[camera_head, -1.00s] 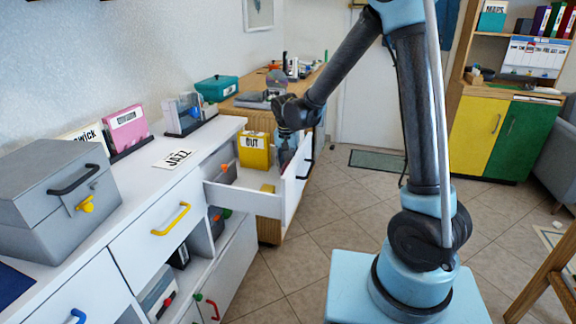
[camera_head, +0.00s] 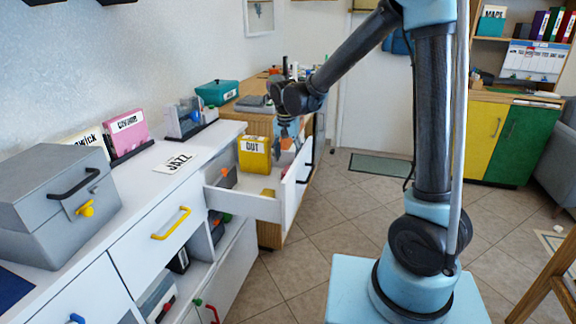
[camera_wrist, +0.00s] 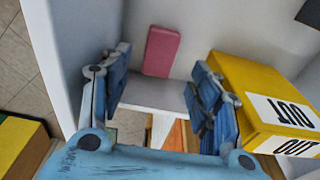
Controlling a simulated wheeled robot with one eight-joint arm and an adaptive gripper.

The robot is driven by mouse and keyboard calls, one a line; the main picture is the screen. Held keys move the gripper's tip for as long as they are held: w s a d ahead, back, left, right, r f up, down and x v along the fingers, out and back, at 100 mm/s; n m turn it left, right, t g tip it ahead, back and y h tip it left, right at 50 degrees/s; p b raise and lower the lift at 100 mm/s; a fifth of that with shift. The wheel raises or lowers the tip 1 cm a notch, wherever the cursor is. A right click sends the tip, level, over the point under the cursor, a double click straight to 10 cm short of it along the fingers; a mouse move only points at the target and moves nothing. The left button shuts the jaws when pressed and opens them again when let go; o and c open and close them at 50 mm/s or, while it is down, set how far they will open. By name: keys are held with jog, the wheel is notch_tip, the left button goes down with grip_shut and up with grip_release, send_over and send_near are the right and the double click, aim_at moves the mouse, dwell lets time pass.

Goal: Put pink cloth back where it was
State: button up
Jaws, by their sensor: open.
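A flat pink piece (camera_wrist: 161,52), which looks like the folded pink cloth, lies against the white inner wall of the open drawer in the wrist view. My gripper (camera_wrist: 160,80) is open and empty, its two blue fingers spread to either side below the pink piece in the picture. I cannot tell how far apart they are in depth. In the head view my gripper (camera_head: 288,130) is over the open white drawer (camera_head: 240,203), beside the yellow box marked OUT (camera_head: 255,160). The cloth is not clearly visible there.
The yellow OUT box (camera_wrist: 245,80) is close to my right finger in the wrist view. On the cabinet top stand a pink folder (camera_head: 127,132), a grey case (camera_head: 55,205) and a JAZZ card (camera_head: 176,162). The tiled floor beside the drawer is clear.

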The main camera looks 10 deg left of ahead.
jog(key=shift+s+r, duration=0.2)
jog(key=shift+r, duration=1.25)
jog(key=shift+s+r, duration=0.15)
jog(key=shift+r, duration=1.25)
